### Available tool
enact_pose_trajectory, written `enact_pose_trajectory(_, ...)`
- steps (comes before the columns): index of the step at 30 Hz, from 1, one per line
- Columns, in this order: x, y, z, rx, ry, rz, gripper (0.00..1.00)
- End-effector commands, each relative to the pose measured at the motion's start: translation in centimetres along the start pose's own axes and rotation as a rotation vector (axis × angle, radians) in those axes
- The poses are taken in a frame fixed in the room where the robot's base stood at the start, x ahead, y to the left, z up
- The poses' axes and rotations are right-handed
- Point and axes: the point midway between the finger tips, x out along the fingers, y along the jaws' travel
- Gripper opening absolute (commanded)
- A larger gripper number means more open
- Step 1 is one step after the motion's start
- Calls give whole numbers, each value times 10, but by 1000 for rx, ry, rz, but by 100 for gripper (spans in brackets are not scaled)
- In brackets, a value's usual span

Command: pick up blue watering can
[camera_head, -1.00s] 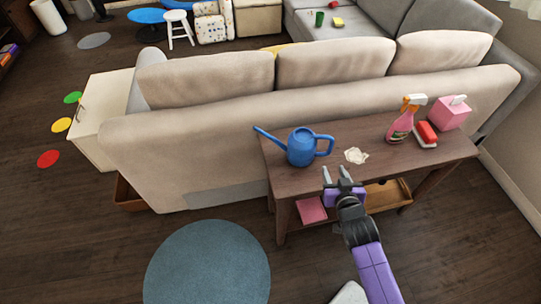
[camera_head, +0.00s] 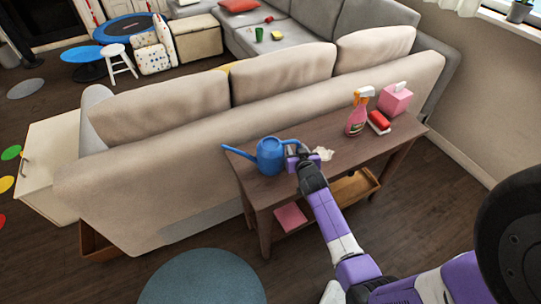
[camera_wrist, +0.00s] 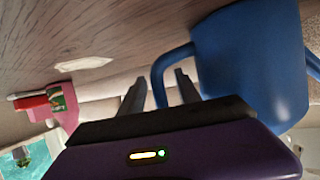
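The blue watering can (camera_head: 270,157) stands upright on the left end of the wooden console table (camera_head: 335,133), its spout pointing left. In the wrist view the can's body (camera_wrist: 255,60) fills the upper right, and its handle curves out to the left. My gripper (camera_head: 297,152) is at the handle side of the can. In the wrist view my gripper (camera_wrist: 160,88) has its two fingers apart, with the handle appearing between them. I cannot tell whether either finger touches the handle. In the head view the gripper partly hides the handle.
A crumpled white cloth or spill (camera_head: 321,154) lies just right of my gripper. The beige sofa (camera_head: 200,145) backs onto the table.

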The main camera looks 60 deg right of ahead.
Motion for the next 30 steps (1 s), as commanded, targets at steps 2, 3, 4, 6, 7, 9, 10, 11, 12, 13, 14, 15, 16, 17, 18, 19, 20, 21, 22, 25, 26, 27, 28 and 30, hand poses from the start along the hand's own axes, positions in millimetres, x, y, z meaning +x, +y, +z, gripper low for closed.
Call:
enact_pose_trajectory(2, 7, 0, 0, 0, -1, 0, 40)
enact_pose_trajectory(3, 9, 0, 0, 0, -1, 0, 40)
enact_pose_trajectory(4, 10, 0, 1, 0, -1, 0, 40)
enact_pose_trajectory(6, 10, 0, 1, 0, -1, 0, 40)
enact_pose_trajectory(7, 10, 0, 1, 0, -1, -1, 40)
enact_pose_trajectory(9, 10, 0, 1, 0, -1, -1, 40)
enact_pose_trajectory(10, 10, 0, 1, 0, -1, -1, 40)
enact_pose_trajectory(11, 10, 0, 1, 0, -1, -1, 40)
enact_pose_trajectory(12, 10, 0, 1, 0, -1, -1, 32)
enact_pose_trajectory(13, 10, 0, 1, 0, -1, -1, 26)
enact_pose_trajectory(14, 10, 0, 1, 0, -1, -1, 20)
enact_pose_trajectory(15, 10, 0, 1, -1, -1, -1, 12)
enact_pose_trajectory(16, 10, 0, 1, -1, -1, -1, 6)
enact_pose_trajectory(17, 10, 0, 1, -1, -1, -1, 0)
enact_pose_trajectory(18, 10, 0, 1, -1, -1, -1, 0)
enact_pose_trajectory(19, 10, 0, 1, -1, -1, -1, 0)
enact_pose_trajectory(20, 10, 0, 1, -1, -1, -1, 0)
enact_pose_trajectory(21, 10, 0, 1, -1, -1, -1, 0)
enact_pose_trajectory(22, 10, 0, 1, -1, -1, -1, 0)
enact_pose_trajectory(25, 10, 0, 1, -1, -1, -1, 0)
enact_pose_trajectory(26, 10, 0, 1, -1, -1, -1, 0)
enact_pose_trajectory(27, 10, 0, 1, -1, -1, -1, 0)
enact_pose_trajectory(28, 10, 0, 1, -1, -1, -1, 0)
enact_pose_trajectory(30, 10, 0, 1, -1, -1, -1, 0)
